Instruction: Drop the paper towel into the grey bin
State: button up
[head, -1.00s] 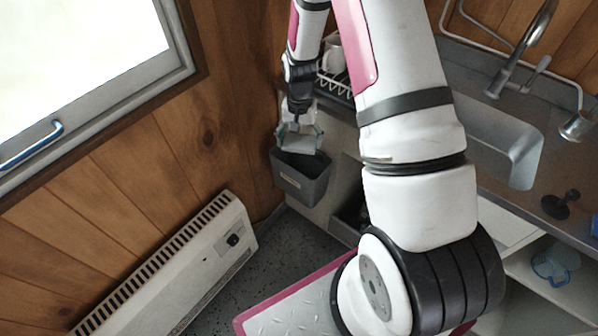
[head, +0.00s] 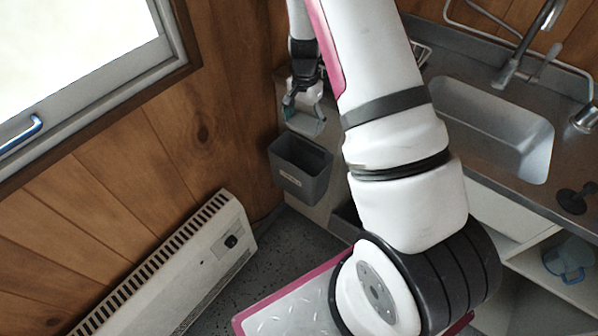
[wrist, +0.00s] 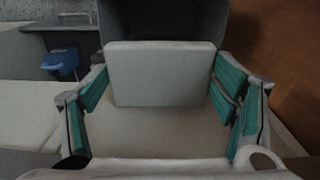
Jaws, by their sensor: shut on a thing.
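My gripper (head: 304,116) hangs above the grey bin (head: 300,168), near its back rim in the head view. It is shut on the paper towel (head: 306,126), a pale, flat-looking piece between the fingertips. In the wrist view the paper towel (wrist: 160,75) is a light grey block between the teal finger pads of my gripper (wrist: 160,95). The dark bin (wrist: 165,20) shows beyond it at the top of that view. In the head view the bin's opening is clear of the gripper, and its inside is dark.
The bin is beside the counter cabinet, near the wooden wall (head: 150,150). A white heater (head: 180,265) stands below the window at left. The sink (head: 495,125) and a black plunger-like item (head: 577,198) are at right. A blue jug (head: 568,260) sits on a lower shelf.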

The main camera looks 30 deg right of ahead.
jog(key=shift+f, duration=0.65)
jog(key=o, duration=1.2)
jog(key=shift+r, duration=0.15)
notch_tip(320, 180, up, 12)
jog(key=shift+f, duration=0.1)
